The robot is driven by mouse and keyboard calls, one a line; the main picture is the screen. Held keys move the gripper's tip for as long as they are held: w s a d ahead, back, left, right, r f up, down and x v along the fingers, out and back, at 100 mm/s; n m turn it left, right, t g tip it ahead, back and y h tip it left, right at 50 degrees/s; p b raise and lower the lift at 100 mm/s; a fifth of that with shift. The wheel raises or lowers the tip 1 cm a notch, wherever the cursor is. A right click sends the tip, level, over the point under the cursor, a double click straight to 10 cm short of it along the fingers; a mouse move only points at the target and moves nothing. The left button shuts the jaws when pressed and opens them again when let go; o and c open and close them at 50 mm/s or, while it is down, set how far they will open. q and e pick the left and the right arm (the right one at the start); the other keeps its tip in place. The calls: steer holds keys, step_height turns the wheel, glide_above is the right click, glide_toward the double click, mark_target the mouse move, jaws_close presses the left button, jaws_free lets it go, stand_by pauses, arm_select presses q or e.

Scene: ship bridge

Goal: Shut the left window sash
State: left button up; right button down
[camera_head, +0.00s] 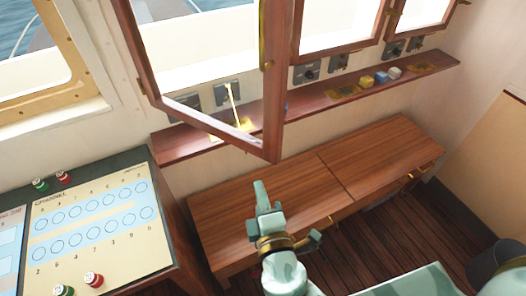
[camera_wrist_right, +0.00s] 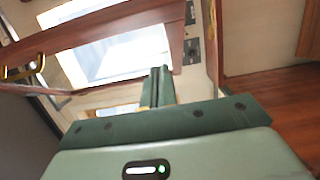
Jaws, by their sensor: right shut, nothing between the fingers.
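The left window sash (camera_head: 272,110) is a dark reddish wood frame in the upper middle of the head view. It stands swung open into the room, its lower corner jutting out over the shelf. A brass fitting shows on its right upright. My right gripper (camera_head: 261,192) is shut and empty, below and apart from the sash's lower corner in that picture. In the right wrist view its fingers (camera_wrist_right: 162,86) are together, and a wooden frame (camera_wrist_right: 100,28) with a brass handle (camera_wrist_right: 22,69) crosses the upper left. My left gripper is not in view.
A narrow wooden shelf (camera_head: 178,144) runs under the windows, with small coloured blocks (camera_head: 380,77) on it. A wooden cabinet (camera_head: 290,190) with drawers stands below. A sloped panel (camera_head: 95,225) with red and green knobs is at left. A dark bin (camera_head: 492,262) stands at lower right.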

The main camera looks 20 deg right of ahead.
steer(key=p, duration=0.1)
glide_toward(259, 141)
steer(key=a, duration=0.3)
steer(key=w+d+p, duration=0.1)
steer(key=w, duration=0.1)
steer(key=w+d, duration=0.2)
steer(key=shift+w+p, duration=0.15)
steer(key=shift+p, duration=0.2)
steer(key=shift+a, duration=0.1)
